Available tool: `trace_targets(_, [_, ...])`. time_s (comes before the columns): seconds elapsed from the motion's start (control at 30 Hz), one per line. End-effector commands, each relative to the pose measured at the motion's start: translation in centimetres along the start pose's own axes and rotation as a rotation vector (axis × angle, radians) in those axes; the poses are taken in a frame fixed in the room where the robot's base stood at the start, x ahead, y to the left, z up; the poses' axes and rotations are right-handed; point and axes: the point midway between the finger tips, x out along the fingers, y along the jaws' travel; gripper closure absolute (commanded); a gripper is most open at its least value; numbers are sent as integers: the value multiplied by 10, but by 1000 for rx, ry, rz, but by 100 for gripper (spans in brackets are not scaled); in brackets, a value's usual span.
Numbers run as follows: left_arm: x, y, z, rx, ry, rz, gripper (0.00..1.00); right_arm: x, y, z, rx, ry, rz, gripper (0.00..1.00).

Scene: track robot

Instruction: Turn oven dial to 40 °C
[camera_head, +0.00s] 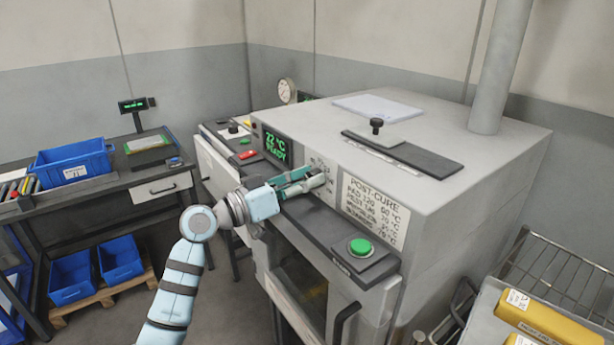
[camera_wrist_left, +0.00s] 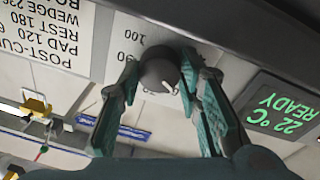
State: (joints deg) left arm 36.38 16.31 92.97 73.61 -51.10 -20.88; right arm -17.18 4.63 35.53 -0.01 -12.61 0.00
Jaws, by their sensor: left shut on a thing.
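The grey oven (camera_head: 480,170) stands in the middle of the head view. Its dark round dial (camera_wrist_left: 158,72) shows in the left wrist view, with a white pointer mark and the numbers 100 and 80 printed beside it. My left gripper (camera_head: 318,178) reaches the oven's front panel, and in the left wrist view its two green fingers (camera_wrist_left: 160,80) are shut on the dial, one on each side. The green display (camera_head: 276,147) reads 22 °C READY and shows upside down in the wrist view (camera_wrist_left: 288,112). My right gripper is not in view.
A post-cure chart (camera_head: 372,208) is to the right of the dial. A green button (camera_head: 360,246) sits on the ledge below. A wire rack with yellow packs (camera_head: 545,318) stands at the right, and a bench with a blue bin (camera_head: 72,162) at the left.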

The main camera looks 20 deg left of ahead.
Motion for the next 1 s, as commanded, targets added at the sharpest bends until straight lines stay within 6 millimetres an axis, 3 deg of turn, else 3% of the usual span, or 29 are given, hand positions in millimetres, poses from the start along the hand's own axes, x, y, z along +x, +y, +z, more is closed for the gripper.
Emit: trace_targets(1.0, [0,0,2,-904,45,-46,96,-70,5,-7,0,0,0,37])
